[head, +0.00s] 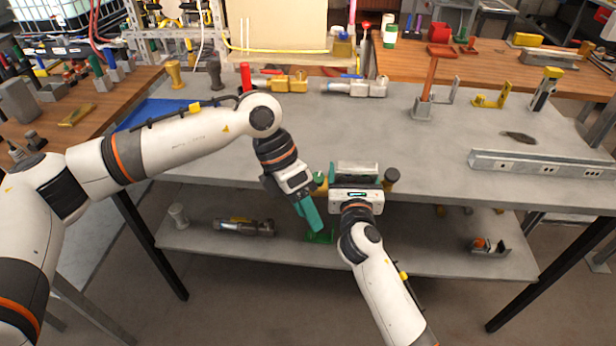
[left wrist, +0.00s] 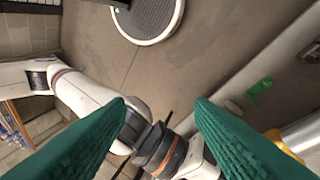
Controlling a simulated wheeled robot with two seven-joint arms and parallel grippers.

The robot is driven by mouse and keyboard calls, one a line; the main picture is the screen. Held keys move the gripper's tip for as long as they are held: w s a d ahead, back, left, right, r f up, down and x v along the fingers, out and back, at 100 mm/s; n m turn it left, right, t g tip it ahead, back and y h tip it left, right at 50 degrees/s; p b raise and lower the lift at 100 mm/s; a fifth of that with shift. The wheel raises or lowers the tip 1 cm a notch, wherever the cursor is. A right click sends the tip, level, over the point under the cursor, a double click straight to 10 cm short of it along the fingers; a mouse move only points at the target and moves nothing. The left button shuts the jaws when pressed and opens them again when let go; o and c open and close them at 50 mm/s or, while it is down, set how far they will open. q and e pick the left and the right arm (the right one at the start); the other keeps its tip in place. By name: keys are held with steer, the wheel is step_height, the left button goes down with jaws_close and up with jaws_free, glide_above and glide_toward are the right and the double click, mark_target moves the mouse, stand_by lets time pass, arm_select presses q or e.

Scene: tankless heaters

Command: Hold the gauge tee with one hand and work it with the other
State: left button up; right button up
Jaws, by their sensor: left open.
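My left gripper (head: 309,215) points down in front of the table's front edge, left of my right gripper. Its green fingers stand wide apart with nothing between them in the left wrist view (left wrist: 160,120). My right gripper (head: 355,195) is at the table's front edge; its fingers are hidden from the head. A piece with a dull yellow end (head: 320,182) and a darker round end (head: 391,178) shows on both sides of it. In the left wrist view a yellow ring and silver cylinder (left wrist: 300,138) show at lower right. I cannot tell whether this is the gauge tee, or whether it is gripped.
The grey table (head: 430,145) carries a brass fitting (head: 288,82) and a grey valve-like fitting (head: 362,88) at the back. A grey rail (head: 545,165) lies at right. The lower shelf (head: 420,255) holds a dark cylinder (head: 245,227) and a green piece (head: 320,237).

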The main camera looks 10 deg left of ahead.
arm_select(q)
steer(key=s+f+n+g+h, duration=0.1)
steer(key=s+n+g+h, duration=0.2)
arm_select(e)
steer(key=shift+f, duration=0.15)
arm_select(q)
steer(key=n+t+h, duration=0.9)
steer(key=n+t, duration=0.3)
steer(key=n, duration=1.5)
glide_toward(318, 179)
steer(key=x, duration=0.8)
steer(key=shift+w+a, duration=0.1)
steer(key=shift+w, duration=0.05)
